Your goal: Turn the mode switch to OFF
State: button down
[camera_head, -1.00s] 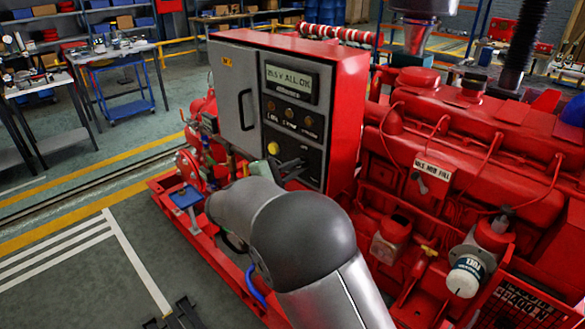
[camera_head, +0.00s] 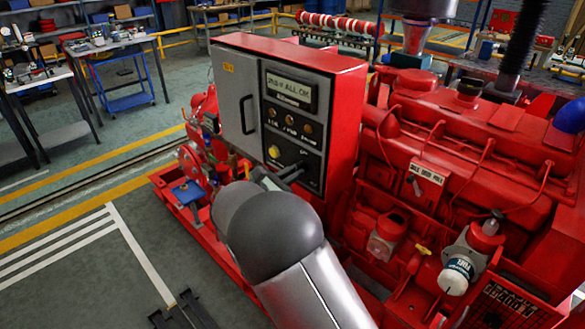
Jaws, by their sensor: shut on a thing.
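The red control cabinet (camera_head: 338,110) has a grey front. Its black panel carries a lit display (camera_head: 288,88) ending in "ALL OK", a row of small round controls (camera_head: 290,124) and a yellow button (camera_head: 273,152). My gripper (camera_head: 293,171) is at the lower part of this panel, below and right of the yellow button. It is shut on the mode switch, which is mostly hidden by the fingers. Its pointer position cannot be read. My grey arm covers the area below the panel.
The red diesel engine (camera_head: 455,150) stands right of the cabinet, with a white fuel filter (camera_head: 457,276) low on its side. A cabinet door handle (camera_head: 247,114) sticks out left of the panel. Open floor (camera_head: 60,280) lies at the left front.

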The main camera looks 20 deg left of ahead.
jog(key=shift+n+p, duration=0.4)
jog(key=shift+n, duration=0.4)
jog(key=c, duration=1.5)
grip_release()
jog(key=b+v, duration=0.4)
jog(key=v, duration=1.3)
jog(key=shift+s, duration=0.3)
